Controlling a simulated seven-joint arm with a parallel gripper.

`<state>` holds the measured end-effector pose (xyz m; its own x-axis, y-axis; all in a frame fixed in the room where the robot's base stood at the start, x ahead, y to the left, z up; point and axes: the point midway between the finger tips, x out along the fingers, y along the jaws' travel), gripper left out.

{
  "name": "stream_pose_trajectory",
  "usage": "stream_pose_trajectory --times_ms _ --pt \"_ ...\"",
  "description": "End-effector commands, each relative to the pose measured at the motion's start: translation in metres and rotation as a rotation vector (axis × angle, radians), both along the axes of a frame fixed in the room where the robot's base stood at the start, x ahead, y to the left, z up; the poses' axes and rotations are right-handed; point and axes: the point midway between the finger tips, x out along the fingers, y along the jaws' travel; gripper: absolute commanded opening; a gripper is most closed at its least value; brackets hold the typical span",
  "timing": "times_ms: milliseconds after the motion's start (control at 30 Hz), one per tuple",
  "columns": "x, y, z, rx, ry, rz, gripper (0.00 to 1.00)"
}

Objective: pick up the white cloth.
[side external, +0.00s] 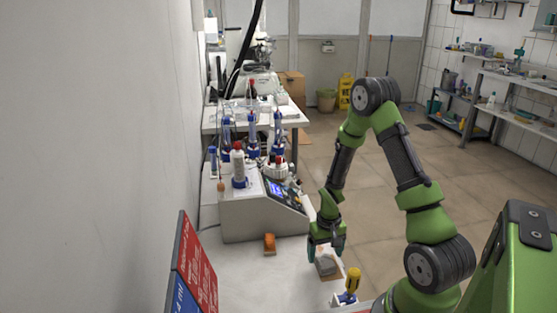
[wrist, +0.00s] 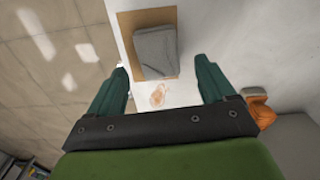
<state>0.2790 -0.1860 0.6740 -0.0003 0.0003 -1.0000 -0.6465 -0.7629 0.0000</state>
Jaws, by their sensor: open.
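The cloth, a folded, light grey-white piece (wrist: 155,50), lies on a tan board (wrist: 126,30) on the white table. In the side external view the cloth (side external: 327,267) sits near the table's right edge, partly hidden by my gripper (side external: 326,250). My gripper points down just above and beside it. In the wrist view my gripper (wrist: 161,72) has its two green fingers wide apart with nothing between them; the cloth is ahead, beyond the fingertips. I cannot tell the exact height of the fingers above it.
A brownish stain (wrist: 158,95) marks the table near the board. An orange object (side external: 269,243) stands left of my gripper, before the grey titrator (side external: 262,218) with its bottles. A yellow-handled item (side external: 352,282) stands near the cloth at the front. The table between is clear.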

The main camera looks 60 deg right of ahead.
Motion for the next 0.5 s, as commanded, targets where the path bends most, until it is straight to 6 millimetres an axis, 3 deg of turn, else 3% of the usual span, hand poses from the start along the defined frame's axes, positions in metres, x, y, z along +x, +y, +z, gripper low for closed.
stream_pose_trajectory --times_ms 200,467,500 --pt "0.0 -0.001 -0.028 0.001 0.001 0.0 0.83" --pt "0.0 -0.001 -0.03 -0.001 -0.001 0.0 0.83" --pt "0.0 -0.001 -0.03 -0.001 -0.001 0.0 0.78"
